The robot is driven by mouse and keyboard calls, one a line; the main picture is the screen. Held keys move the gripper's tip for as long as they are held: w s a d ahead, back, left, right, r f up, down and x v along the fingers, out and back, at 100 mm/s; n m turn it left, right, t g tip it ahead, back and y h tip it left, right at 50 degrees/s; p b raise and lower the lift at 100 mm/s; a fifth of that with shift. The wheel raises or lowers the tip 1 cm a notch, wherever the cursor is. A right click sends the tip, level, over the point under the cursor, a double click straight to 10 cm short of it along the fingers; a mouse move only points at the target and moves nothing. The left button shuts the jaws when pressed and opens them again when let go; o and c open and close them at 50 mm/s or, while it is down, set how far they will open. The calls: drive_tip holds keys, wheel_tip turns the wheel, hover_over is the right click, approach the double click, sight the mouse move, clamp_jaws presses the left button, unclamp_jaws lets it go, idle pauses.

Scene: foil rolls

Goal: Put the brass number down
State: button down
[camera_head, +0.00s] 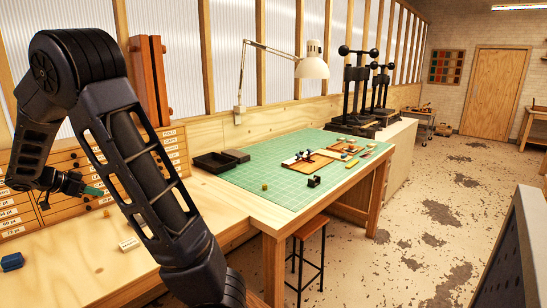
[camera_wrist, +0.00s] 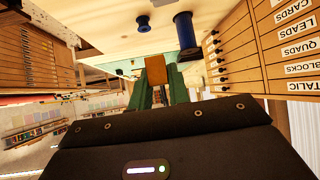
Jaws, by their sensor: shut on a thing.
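My gripper (camera_wrist: 158,90) has green fingers, shut on the brass number (camera_wrist: 155,69), a brownish-orange block at the fingertips in the wrist view. Its figure cannot be read. A wooden bench (camera_head: 75,265) lies below, and a green mat (camera_head: 235,180) covers the table to the right.
A labelled drawer cabinet (camera_head: 175,150) stands behind. A dark tray (camera_head: 212,162) and a lamp (camera_head: 312,68) are further right.

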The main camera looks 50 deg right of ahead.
drive_tip(key=w+d+m+g, duration=0.1)
drive_tip(key=w+d, duration=0.2)
drive_tip(key=d, duration=0.9)
drive_tip(key=w+d+m+g, duration=0.1)
drive_tip(key=w+d+m, duration=0.15)
drive_tip(key=d, duration=0.85)
drive_tip(key=w+d+g, duration=0.1)
drive_tip(key=w+d, duration=0.3)
drive_tip(key=d, duration=0.8)
drive_tip(key=s+d+m+g, duration=0.1)
drive_tip(key=s+d, duration=0.3)
drive_tip(key=d, duration=0.8)
drive_tip(key=s+d+m+g, duration=0.1)
drive_tip(key=s+d, duration=0.3)
drive_tip(key=d, duration=0.9)
drive_tip(key=s+d+m+g, duration=0.1)
drive_tip(key=s+d, duration=0.3)
drive_tip(key=d, duration=0.8)
drive_tip(key=shift+y, duration=0.3)
wheel_tip(320, 180, down, 20)
drive_tip(key=shift+r, duration=0.25)
drive_tip(key=shift+f, duration=0.15)
drive_tip(key=c, duration=1.5)
unclamp_jaws()
drive_tip(key=shift+o, duration=0.9)
